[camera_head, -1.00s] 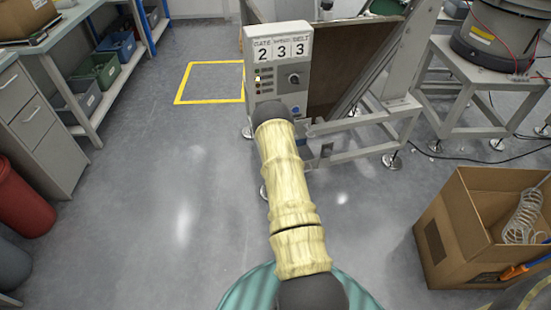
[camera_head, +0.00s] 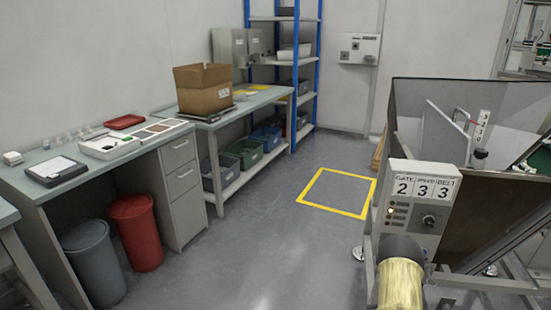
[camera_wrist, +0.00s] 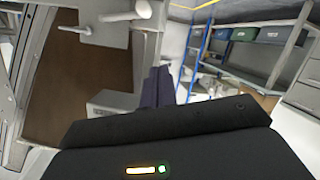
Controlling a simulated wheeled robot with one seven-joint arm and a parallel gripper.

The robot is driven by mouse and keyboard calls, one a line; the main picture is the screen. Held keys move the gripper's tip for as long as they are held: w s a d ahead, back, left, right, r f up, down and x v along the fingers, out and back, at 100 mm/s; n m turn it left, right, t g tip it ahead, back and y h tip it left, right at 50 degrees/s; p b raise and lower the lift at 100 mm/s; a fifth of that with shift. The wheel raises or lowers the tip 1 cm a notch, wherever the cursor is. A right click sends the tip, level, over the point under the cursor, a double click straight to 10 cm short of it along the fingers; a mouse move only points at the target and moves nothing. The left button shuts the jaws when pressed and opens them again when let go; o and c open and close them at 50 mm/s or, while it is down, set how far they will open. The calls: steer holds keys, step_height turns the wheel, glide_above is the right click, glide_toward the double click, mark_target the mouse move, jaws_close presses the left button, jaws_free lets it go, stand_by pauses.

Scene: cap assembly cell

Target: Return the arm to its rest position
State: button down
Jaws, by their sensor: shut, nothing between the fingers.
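My arm (camera_head: 400,285) shows only in part at the bottom right of the head view, in front of the control box. My gripper (camera_wrist: 157,86) shows in the wrist view as dark fingers close together, shut with nothing between them. In the head view the gripper itself is not visible.
The control box (camera_head: 417,207) reading 2 3 3 stands on the machine (camera_head: 462,135) at the right. A bench (camera_head: 85,185) and bins (camera_head: 137,231) line the left. A yellow floor square (camera_head: 338,192) is empty. The middle floor is clear.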

steer(key=s+a+r+g+y, duration=0.2)
steer(key=a+r+g+y, duration=0.3)
steer(key=a+r, duration=1.05)
steer(key=s+a+r+g, duration=0.2)
steer(key=s+a+r, duration=0.15)
steer(key=s, duration=0.35)
steer(key=s+a+r+g+y, duration=0.1)
steer(key=s+a+r+g, duration=0.1)
steer(key=s+a+r, duration=0.3)
steer(key=s+a+r+g, duration=0.2)
steer(key=s+a, duration=0.1)
steer(key=s, duration=0.5)
steer(key=w+p+v, duration=0.3)
steer(key=p+v, duration=1)
steer(key=w+r+p+v, duration=0.1)
steer(key=w+p+v, duration=0.2)
steer(key=p+v, duration=0.9)
steer(key=r+p, duration=0.1)
steer(key=p, duration=0.1)
steer(key=shift+w+p, duration=0.2)
steer(key=shift+p, duration=0.1)
steer(key=shift+d, duration=0.1)
